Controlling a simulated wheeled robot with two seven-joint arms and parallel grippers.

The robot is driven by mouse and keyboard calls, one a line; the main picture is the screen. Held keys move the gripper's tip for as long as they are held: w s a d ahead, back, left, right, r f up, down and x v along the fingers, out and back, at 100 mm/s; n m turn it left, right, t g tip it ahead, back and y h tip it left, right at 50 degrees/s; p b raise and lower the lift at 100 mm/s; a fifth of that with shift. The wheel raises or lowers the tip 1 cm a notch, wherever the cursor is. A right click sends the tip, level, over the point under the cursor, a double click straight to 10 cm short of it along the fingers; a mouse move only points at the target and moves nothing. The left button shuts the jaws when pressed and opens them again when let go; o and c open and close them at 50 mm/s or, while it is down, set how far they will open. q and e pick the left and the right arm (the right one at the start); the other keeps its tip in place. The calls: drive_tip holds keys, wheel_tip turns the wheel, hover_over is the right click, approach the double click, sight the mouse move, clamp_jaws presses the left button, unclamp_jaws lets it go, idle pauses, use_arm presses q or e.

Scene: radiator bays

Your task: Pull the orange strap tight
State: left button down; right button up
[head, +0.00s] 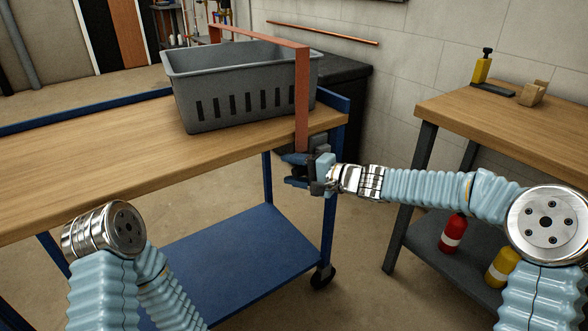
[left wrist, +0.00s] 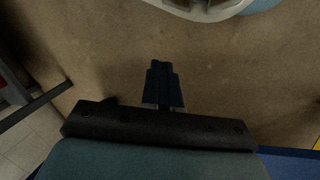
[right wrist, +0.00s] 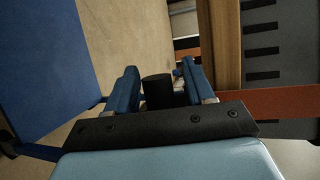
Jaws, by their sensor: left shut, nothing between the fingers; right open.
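The orange strap (head: 302,98) runs over the top of a grey slotted crate (head: 238,98) and hangs down past the edge of the bench. It also shows in the right wrist view (right wrist: 285,103). A grey block (head: 322,141) sits beside the strap's lower end. My right gripper (head: 290,171) is open just below that end. In the right wrist view a dark cylindrical piece (right wrist: 157,91) shows between its fingers; I cannot tell whether they touch it. My left gripper (left wrist: 163,84) is shut and empty above the floor, outside the head view.
The crate stands on a wood-topped blue cart (head: 90,160) with a blue lower shelf (head: 235,250). A second bench (head: 520,115) at the right carries a yellow-and-black tool (head: 482,68). Red (head: 453,233) and yellow (head: 502,267) cylinders stand on its shelf. A copper pipe (head: 322,32) is behind.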

drive_tip(key=shift+c, duration=0.5)
